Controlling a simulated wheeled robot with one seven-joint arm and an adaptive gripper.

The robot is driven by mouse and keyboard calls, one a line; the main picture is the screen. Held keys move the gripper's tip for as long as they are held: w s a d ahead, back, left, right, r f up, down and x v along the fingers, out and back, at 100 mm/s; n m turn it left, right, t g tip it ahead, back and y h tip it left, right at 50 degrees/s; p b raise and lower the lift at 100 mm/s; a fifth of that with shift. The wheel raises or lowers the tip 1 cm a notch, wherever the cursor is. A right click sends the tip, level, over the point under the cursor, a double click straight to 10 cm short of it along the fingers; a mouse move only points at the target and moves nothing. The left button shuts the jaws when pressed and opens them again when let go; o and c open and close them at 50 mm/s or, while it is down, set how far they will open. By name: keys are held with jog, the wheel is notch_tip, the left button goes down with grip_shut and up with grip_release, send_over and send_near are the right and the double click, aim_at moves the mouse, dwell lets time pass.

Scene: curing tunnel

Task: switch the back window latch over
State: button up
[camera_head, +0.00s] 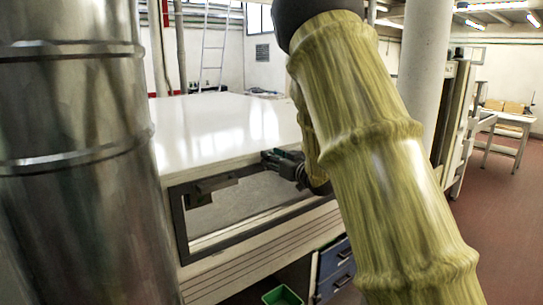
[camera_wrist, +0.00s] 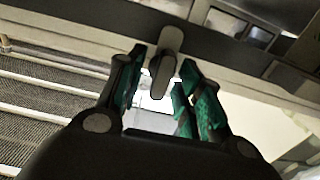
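The latch handle (camera_wrist: 168,58) is a short grey lever with a rounded end in the wrist view. In the head view my gripper (camera_head: 276,160) is at the upper right of a dark window frame (camera_head: 182,232). The lever there is hidden behind the gripper.
A glossy white top (camera_head: 215,125) lies just above the window. Blue drawers (camera_head: 335,258) and a green bin (camera_head: 282,296) are below. A round pillar (camera_head: 424,60) and a white table (camera_head: 505,128) stand at right. The red floor (camera_head: 497,210) at right is clear.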

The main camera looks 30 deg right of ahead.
jog(key=shift+w, duration=0.4)
grip_shut()
